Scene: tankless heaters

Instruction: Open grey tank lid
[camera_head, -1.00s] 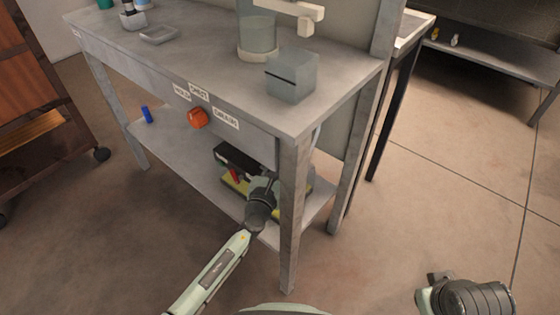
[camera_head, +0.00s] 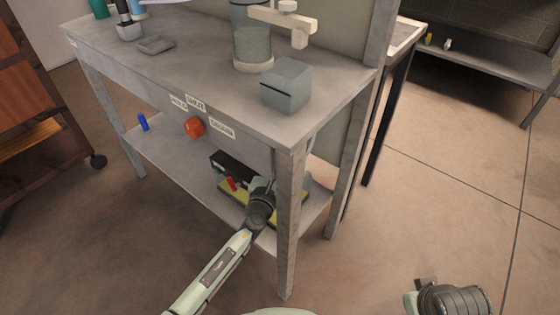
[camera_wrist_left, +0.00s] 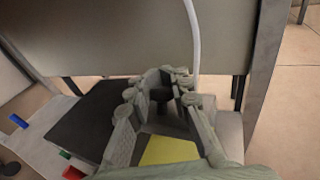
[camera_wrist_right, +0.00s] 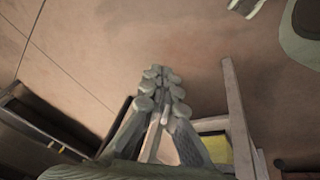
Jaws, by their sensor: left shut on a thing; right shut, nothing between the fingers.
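My left gripper (camera_head: 262,183) reaches under the grey bench to its lower shelf, near a dark box with a yellow part (camera_head: 262,216). In the left wrist view its fingers (camera_wrist_left: 162,92) are closed around a small dark knob (camera_wrist_left: 160,97). A grey surface (camera_wrist_left: 230,130) lies to the right of the fingers, a dark flat panel (camera_wrist_left: 90,118) to the left and a yellow panel (camera_wrist_left: 170,150) below. I cannot tell which surface is the grey tank lid; the fingers hide part of it. My right gripper (camera_wrist_right: 162,80) is shut and empty above the floor.
A bench leg (camera_head: 289,220) stands close right of my left gripper. On the bench top are a grey box (camera_head: 287,85) and a clear cylinder (camera_head: 253,45). A red knob (camera_head: 195,127) is on the bench front. The floor (camera_head: 440,210) to the right is open.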

